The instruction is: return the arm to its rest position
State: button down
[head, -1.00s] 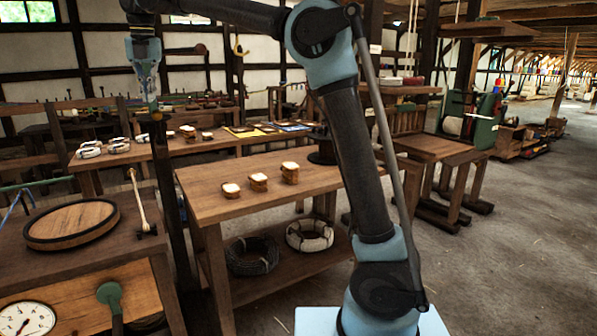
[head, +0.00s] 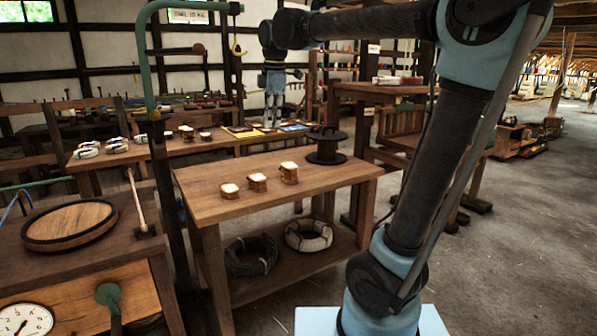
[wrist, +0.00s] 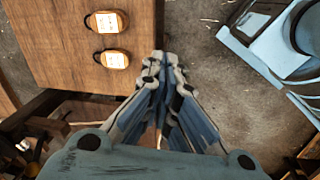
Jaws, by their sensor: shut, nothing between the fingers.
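My gripper (head: 271,122) hangs pointing down in the head view, high up, appearing in front of the far bench. Its fingers are closed together and hold nothing. In the wrist view the closed gripper (wrist: 163,60) points over the gap beside a wooden table top (wrist: 60,45) and the floor. My arm reaches up from its light blue base at the lower right and bends over to the left.
The wooden table (head: 215,205) carries several small tan items (head: 257,182) and a dark spool (head: 326,148). Coils of rope (head: 309,235) lie on its lower shelf. A green pipe stand (head: 146,50) rises at left. Open floor (head: 490,270) is at right.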

jog(key=s+d+f+m, duration=0.7)
jog(key=d+f+m, duration=0.1)
jog(key=d+f, duration=0.25)
jog(key=s+d+f+m, duration=0.7)
jog(key=d+f, duration=0.3)
jog(key=d, duration=0.2)
jog(key=s+d+f+m, duration=0.4)
jog(key=s+f+m, duration=0.2)
jog(key=f, duration=0.5)
jog(key=shift+s+d+m+t+h, duration=0.3)
jog(key=shift+s+h, duration=0.1)
jog(key=shift+s, duration=0.3)
jog(key=shift+w+f, duration=0.2)
jog(key=shift+w, duration=0.2)
